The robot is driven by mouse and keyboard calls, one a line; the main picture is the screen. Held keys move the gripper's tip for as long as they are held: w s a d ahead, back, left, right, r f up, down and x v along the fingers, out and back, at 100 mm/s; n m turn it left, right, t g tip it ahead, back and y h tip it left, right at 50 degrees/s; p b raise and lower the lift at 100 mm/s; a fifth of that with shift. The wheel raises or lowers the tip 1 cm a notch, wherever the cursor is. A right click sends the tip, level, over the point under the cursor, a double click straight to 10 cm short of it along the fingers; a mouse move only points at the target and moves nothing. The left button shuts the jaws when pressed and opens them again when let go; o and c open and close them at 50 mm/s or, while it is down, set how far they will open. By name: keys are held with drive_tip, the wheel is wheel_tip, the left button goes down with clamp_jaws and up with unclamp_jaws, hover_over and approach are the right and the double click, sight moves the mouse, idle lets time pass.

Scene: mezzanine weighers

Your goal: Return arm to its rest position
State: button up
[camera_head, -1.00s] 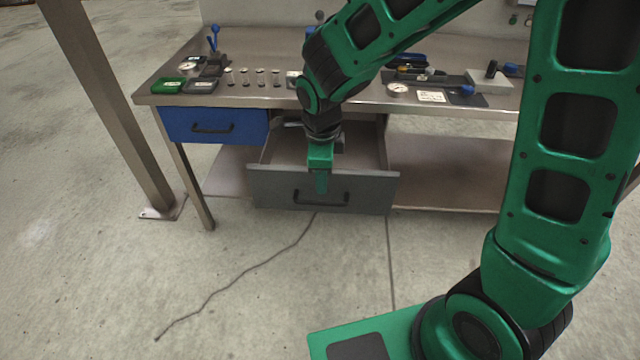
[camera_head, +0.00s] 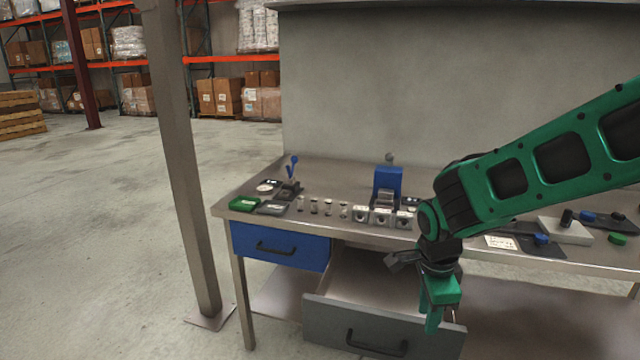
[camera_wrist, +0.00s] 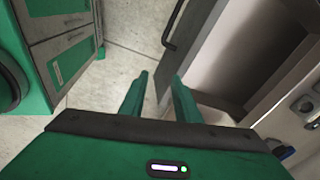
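My gripper (camera_head: 436,312) hangs in front of the workbench (camera_head: 262,180), over the right part of the open grey drawer (camera_head: 384,331). My arm reaches in from the right, bent at the wrist with the fingers pointing down.
A blue drawer (camera_head: 279,246) beside the grey one is shut. A steel post (camera_head: 183,170) stands left of the bench. Open floor lies further left.

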drive_tip(key=s+d+r+n+g, duration=0.1)
drive_tip(key=s+d+r+n, duration=0.15)
drive_tip(key=s+d, duration=0.35)
drive_tip(key=s+d+r+n, duration=0.2)
drive_tip(key=s+d+n, duration=0.15)
drive_tip(key=d, duration=0.35)
drive_tip(key=s+d+r+n, duration=0.1)
drive_tip(key=s+d+n, duration=0.1)
drive_tip(key=s, duration=0.4)
drive_tip(key=s+d+r+n+y, duration=0.1)
drive_tip(key=s+d+n, duration=0.1)
drive_tip(key=s+n, duration=0.2)
drive_tip(key=s, duration=0.2)
drive_tip(key=shift+s+d+g, duration=0.2)
drive_tip(key=shift+s+g, duration=0.1)
drive_tip(key=shift+w+f, duration=0.3)
drive_tip(key=shift+w, duration=0.35)
